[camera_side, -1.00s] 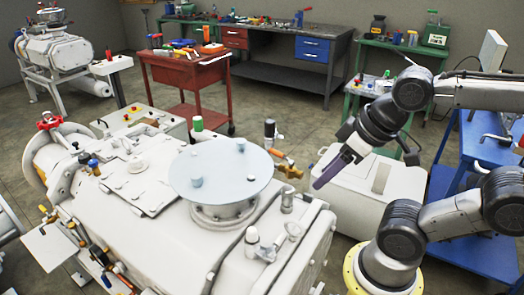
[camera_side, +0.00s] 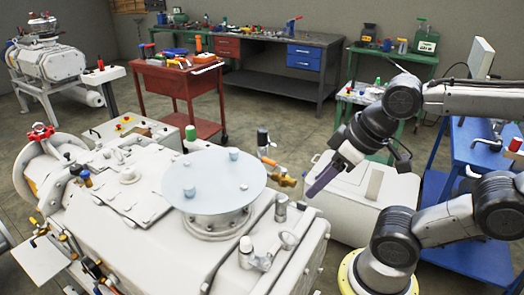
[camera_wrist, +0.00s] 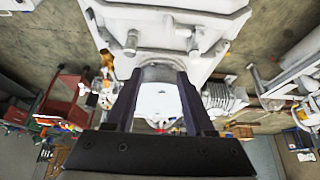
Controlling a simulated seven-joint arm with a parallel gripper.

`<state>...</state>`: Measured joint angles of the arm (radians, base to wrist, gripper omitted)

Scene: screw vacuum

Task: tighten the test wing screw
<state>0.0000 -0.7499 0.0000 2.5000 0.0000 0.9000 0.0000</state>
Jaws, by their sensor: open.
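The white machine (camera_side: 120,205) fills the left and centre of the side view. A pale round disc (camera_side: 212,182) sits on top, with small studs on its upper face. Several small fittings stand on the machine's right side, among them an upright fitting (camera_side: 281,208) and a tilted, pale knob-like one (camera_side: 289,240). I cannot tell which part is the test wing screw. My gripper (camera_side: 310,190) hangs with purple fingers to the right of the disc, apart from it. In the wrist view, my gripper (camera_wrist: 163,75) is open and empty, its two fingers spread over a white surface.
A brass-coloured fitting (camera_side: 284,180) stands close beside my gripper's fingers. A white box-shaped unit (camera_side: 365,205) is on the floor behind my gripper. A red cart (camera_side: 180,80), a blue table (camera_side: 465,150) and a long workbench (camera_side: 270,85) stand farther back.

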